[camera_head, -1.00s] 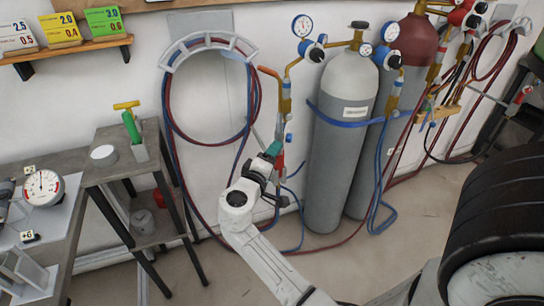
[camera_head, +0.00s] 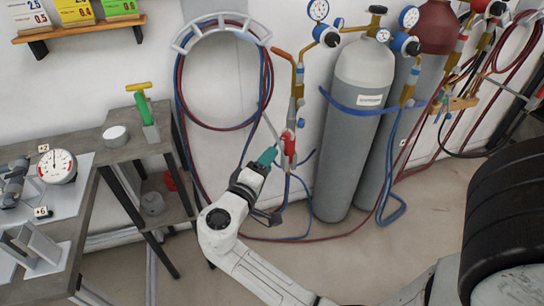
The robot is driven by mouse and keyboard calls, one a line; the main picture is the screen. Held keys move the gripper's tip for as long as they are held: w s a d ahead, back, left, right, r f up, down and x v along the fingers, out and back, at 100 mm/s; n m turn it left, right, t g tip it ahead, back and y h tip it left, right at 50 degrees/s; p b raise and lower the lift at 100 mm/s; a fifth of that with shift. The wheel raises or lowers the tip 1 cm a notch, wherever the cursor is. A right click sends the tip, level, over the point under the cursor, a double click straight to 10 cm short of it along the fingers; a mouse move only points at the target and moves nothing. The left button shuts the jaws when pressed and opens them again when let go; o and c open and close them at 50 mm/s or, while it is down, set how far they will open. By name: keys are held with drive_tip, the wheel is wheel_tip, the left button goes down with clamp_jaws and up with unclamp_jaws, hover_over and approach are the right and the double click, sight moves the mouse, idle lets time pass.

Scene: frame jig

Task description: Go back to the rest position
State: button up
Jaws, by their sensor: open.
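My gripper (camera_head: 268,155), with teal fingers at the end of my white arm, is raised in front of the wall. It points up and to the right. It appears just left of and below the red-and-blue valve part (camera_head: 289,143) of a hanging torch (camera_head: 296,90) in the picture. No object shows between the fingers. The fingertips are small, and I cannot tell their exact distance from the torch.
Two gas cylinders stand right of the gripper, the nearer one grey (camera_head: 355,130). Hoses (camera_head: 268,90) hang coiled on a wall rack. A side table (camera_head: 120,150) and workbench (camera_head: 60,220) are left. A stack of tyres (camera_head: 505,200) is right.

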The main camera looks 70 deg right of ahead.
drive_tip(key=shift+a, duration=0.15)
idle(0.5)
drive_tip(key=s+a+f+n+t+y+p, duration=0.1)
drive_tip(key=s+a+f+y+p, duration=0.1)
drive_tip(key=s+a+f+y, duration=0.4)
drive_tip(key=s+a+f+n+t+y+p, duration=0.1)
drive_tip(key=s+a+f+y, duration=0.2)
drive_tip(key=a+f+y, duration=0.35)
drive_tip(key=s+a+f+n+y, duration=0.1)
drive_tip(key=s+a+f+y, duration=0.1)
drive_tip(key=a, duration=0.5)
drive_tip(key=s+y, duration=0.1)
drive_tip(key=y, duration=0.1)
drive_tip(key=shift+s+y+p, duration=0.25)
drive_tip(key=shift+y+p, duration=0.1)
drive_tip(key=shift+p, duration=0.05)
